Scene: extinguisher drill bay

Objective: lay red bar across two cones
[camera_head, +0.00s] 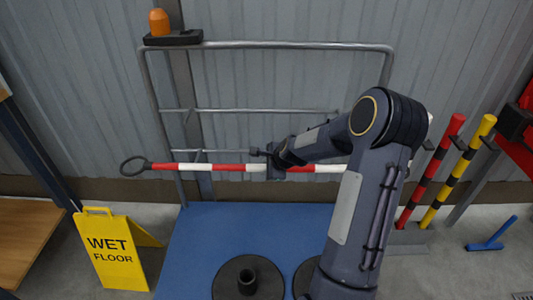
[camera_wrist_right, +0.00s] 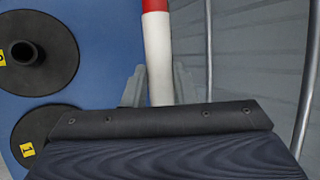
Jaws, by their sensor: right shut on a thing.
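The red-and-white striped bar (camera_head: 220,167) is held level above the far part of the blue surface, with a black ring at its left end. My right gripper (camera_head: 274,164) is shut on it; in the wrist view the fingers (camera_wrist_right: 158,90) flank a white stretch of the bar (camera_wrist_right: 157,55). Two black cones with round flat bases stand on the blue surface nearer me. The left cone (camera_head: 248,283) shows its open top; my arm partly hides the right cone (camera_head: 305,276). The wrist view shows the cones labelled 2 (camera_wrist_right: 35,60) and 1 (camera_wrist_right: 40,125). My left gripper is not in view.
A grey metal rail frame (camera_head: 265,45) stands behind the bar, with an orange beacon (camera_head: 159,22) on top. A yellow wet-floor sign (camera_head: 115,250) stands left. Red-black (camera_head: 432,168) and yellow-black (camera_head: 460,168) poles lean at right. The blue surface (camera_head: 215,230) is clear behind the cones.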

